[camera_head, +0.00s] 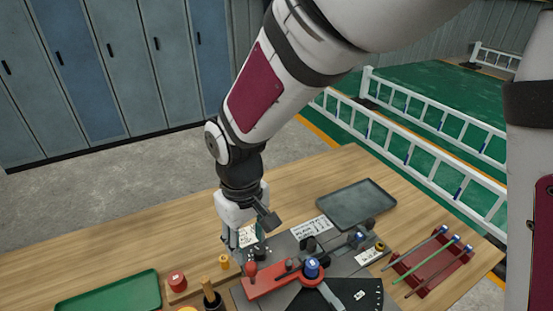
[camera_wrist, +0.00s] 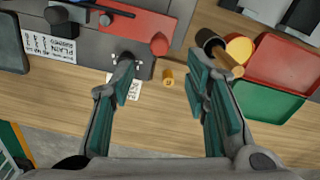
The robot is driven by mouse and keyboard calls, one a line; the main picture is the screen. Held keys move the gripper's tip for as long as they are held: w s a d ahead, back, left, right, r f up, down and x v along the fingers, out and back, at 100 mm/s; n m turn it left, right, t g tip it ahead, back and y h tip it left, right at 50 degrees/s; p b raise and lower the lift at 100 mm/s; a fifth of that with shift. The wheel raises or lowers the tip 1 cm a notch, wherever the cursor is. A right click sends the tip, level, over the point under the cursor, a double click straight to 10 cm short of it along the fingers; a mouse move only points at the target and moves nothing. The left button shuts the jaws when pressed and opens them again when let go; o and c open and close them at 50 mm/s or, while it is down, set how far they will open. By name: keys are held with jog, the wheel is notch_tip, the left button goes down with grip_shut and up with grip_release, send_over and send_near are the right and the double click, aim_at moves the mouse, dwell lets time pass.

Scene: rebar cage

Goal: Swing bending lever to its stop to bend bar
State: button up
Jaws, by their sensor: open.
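The bender stands on the wooden table, with a dark grey base plate (camera_head: 283,245) and a black fan-shaped plate (camera_head: 362,294). Its red bending lever (camera_head: 280,281) ends in a red knob (camera_head: 250,269) at the left. The lever (camera_wrist: 130,22) and knob (camera_wrist: 159,43) also show at the top of the wrist view. A blue-capped post (camera_head: 312,268) stands by the lever. My gripper (camera_head: 238,240) is open and empty, just behind and left of the knob. In the wrist view my gripper (camera_wrist: 160,65) has its fingers apart, with the knob just beyond the fingertips. I cannot tell whether a bar lies in the bender.
A small yellow cylinder (camera_wrist: 167,77) stands close to the fingers. A black cup (camera_wrist: 207,40) holds a wooden handle. A green tray (camera_head: 115,292) lies left, a grey tray (camera_head: 358,200) behind. A red rack (camera_head: 432,268) with bars is at right.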

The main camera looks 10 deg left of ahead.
aim_at(251, 266)
notch_tip(251, 266, down, 10)
jog(key=shift+r+p, duration=0.25)
jog(key=shift+p, duration=0.1)
grip_shut()
